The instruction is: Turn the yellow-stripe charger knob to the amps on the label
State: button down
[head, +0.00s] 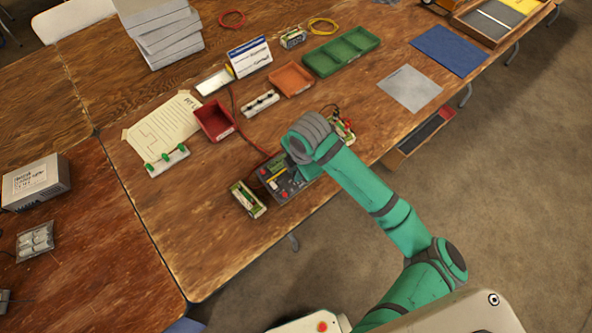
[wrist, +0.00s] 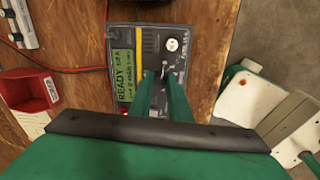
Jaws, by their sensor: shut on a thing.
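The dark grey charger (head: 273,184) lies near the table's front edge, partly under my arm in the head view. In the wrist view the charger (wrist: 198,70) shows a lit green display (wrist: 123,75) that reads READY, with smaller text I cannot read surely. My gripper (wrist: 165,76) reaches down onto its face, fingers shut on a small knob that they mostly hide. The knob's pointer direction is not clear. A pale round part (wrist: 171,44) sits above the fingers, beside handwritten text that I cannot read surely.
Battery packs stand at the charger's left (head: 248,199) and right (head: 342,129). A red bin (head: 214,121), an orange tray (head: 292,80) and a green tray (head: 341,52) lie behind. A red cable runs to the charger. The table's front edge is close.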

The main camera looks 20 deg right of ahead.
aim_at(300, 182)
jog(key=shift+m, duration=2.5)
jog(key=c, duration=1.7)
grip_release()
jog(key=shift+o, duration=0.2)
notch_tip(300, 182, up, 11)
jog(key=s, duration=0.1)
jog(key=shift+s+d+f, duration=0.15)
jog(key=shift+s+d, duration=0.15)
jog(key=shift+s, duration=0.1)
